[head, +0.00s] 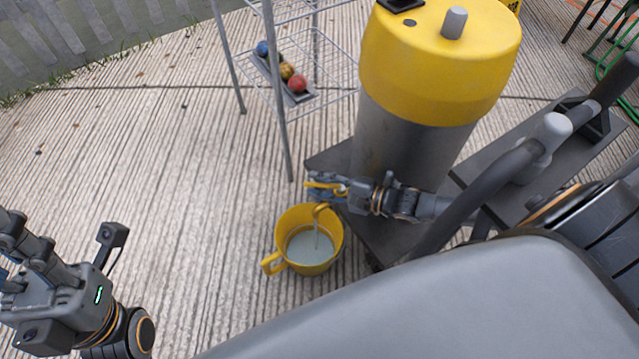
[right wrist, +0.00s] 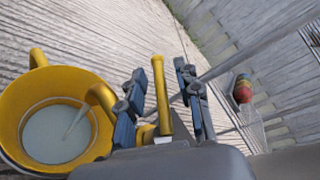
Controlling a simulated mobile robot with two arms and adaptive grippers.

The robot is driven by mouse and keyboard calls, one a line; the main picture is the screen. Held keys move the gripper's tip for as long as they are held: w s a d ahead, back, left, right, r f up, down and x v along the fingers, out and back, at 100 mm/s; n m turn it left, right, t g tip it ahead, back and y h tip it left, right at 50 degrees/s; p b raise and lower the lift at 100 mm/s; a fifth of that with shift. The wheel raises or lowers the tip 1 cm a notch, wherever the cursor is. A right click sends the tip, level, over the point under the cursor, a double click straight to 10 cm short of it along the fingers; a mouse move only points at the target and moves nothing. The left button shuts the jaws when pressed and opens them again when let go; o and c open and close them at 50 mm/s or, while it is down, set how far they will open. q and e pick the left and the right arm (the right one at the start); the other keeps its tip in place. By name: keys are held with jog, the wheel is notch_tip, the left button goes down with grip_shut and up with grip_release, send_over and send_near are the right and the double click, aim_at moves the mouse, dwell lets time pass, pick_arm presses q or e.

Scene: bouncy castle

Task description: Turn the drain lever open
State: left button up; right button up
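The yellow drain lever (right wrist: 160,95) stands up between the two fingers of my right gripper (right wrist: 163,92) in the right wrist view, with a gap on each side. The gripper is open around it. In the head view my right gripper (head: 322,188) is at the front of the yellow-topped grey tank (head: 410,130), just above the yellow spout (head: 320,209). A thin pale stream runs from the spout into the yellow bucket (head: 278,228), which holds pale liquid. My left gripper (head: 15,262) is at the lower left, away from the tank, its fingertips partly cut off.
The tank stands on a dark platform (head: 325,160). A wire rack (head: 240,80) behind it holds a tray with blue, yellow and red balls (head: 297,84). The paved ground (head: 150,150) on the left is clear.

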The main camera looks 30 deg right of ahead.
jog(key=v, duration=0.7)
jog(key=shift+s+d, duration=0.15)
jog(key=shift+s, duration=0.05)
jog(key=shift+r, duration=0.1)
